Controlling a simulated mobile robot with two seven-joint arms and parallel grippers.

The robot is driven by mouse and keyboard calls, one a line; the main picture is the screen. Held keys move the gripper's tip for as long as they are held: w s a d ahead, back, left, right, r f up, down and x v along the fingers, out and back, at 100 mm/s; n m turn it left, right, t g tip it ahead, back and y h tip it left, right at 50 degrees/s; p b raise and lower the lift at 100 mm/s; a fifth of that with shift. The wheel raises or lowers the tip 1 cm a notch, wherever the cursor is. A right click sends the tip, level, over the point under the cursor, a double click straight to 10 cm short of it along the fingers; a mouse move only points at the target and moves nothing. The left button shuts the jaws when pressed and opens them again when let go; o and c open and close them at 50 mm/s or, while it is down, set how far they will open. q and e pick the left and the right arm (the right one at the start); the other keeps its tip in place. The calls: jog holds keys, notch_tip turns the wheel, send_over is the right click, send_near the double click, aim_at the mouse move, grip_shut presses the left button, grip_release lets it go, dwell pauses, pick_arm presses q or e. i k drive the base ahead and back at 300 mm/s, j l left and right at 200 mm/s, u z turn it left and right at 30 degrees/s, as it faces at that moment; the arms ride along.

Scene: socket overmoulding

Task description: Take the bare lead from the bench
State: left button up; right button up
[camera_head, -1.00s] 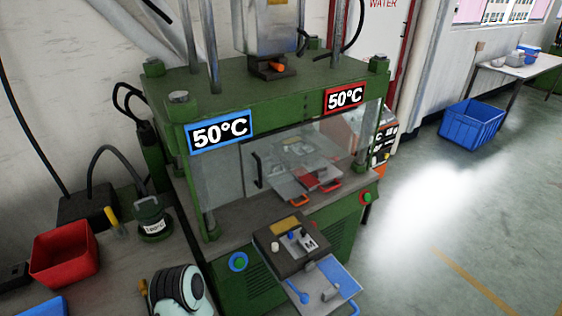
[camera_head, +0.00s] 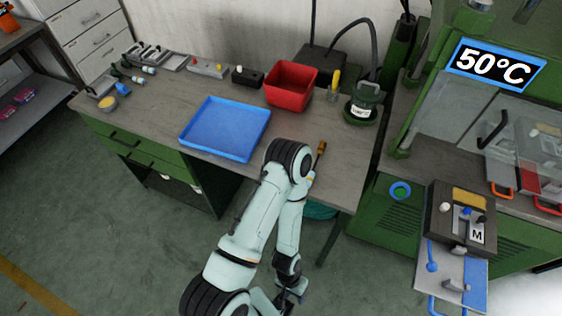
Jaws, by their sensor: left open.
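The bench (camera_head: 160,138) has a grey top and green drawers. I cannot clearly pick out a bare lead on it; small dark and pale pieces (camera_head: 135,78) lie at its left end, too small to tell apart. My left arm reaches up in front of the bench and bends back down. My left gripper (camera_head: 291,292) hangs low over the floor at the bottom of the view, open and away from the bench top. My right gripper is out of view.
On the bench are an empty blue tray (camera_head: 222,128), a red bin (camera_head: 290,85) and a green pot (camera_head: 362,106). A tool with a wooden handle (camera_head: 321,149) is partly hidden by my arm. The green press (camera_head: 400,220) stands at the right, its control box (camera_head: 455,226) jutting forward.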

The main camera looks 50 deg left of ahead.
aim_at(322, 145)
jog(key=u, duration=1.4)
jog(key=j, duration=0.45)
